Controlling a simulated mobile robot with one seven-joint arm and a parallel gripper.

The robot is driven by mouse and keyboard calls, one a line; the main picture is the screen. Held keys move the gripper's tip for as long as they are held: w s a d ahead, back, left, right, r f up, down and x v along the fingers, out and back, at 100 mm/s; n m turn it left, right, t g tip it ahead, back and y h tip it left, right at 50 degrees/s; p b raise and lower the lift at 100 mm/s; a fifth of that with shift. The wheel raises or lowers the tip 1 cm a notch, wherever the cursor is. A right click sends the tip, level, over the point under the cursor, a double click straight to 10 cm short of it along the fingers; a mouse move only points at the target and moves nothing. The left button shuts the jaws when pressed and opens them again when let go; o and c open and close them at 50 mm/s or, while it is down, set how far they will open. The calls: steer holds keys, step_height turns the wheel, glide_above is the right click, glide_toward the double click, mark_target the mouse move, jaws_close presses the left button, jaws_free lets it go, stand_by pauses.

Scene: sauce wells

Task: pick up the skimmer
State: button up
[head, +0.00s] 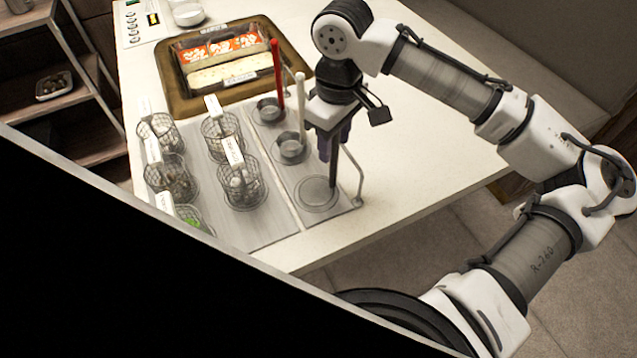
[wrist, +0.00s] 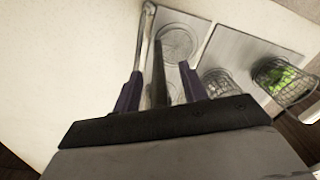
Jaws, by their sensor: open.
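A dark upright handle (head: 333,172), which I take to be the skimmer's, stands at the front round well (head: 311,207) of the grey metal plate. Its head is hard to make out. In the wrist view the handle (wrist: 158,62) shows between the two purple fingers of my gripper (wrist: 161,74), with a gap on each side. The round well (wrist: 181,42) lies beyond it. In the head view my gripper (head: 335,150) points down around the upper handle, open. Its fingers are partly hidden there.
A red handle (head: 276,72) and a white handle (head: 300,100) stand in wells behind. A thin metal rail (head: 356,178) is close on the right. Wire baskets (head: 240,190) stand left, and a brown tray (head: 180,98) lies at the back. The table to the right is clear.

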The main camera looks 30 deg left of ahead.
jaws_close()
steer(key=shift+r, duration=0.1)
stand_by(0.3)
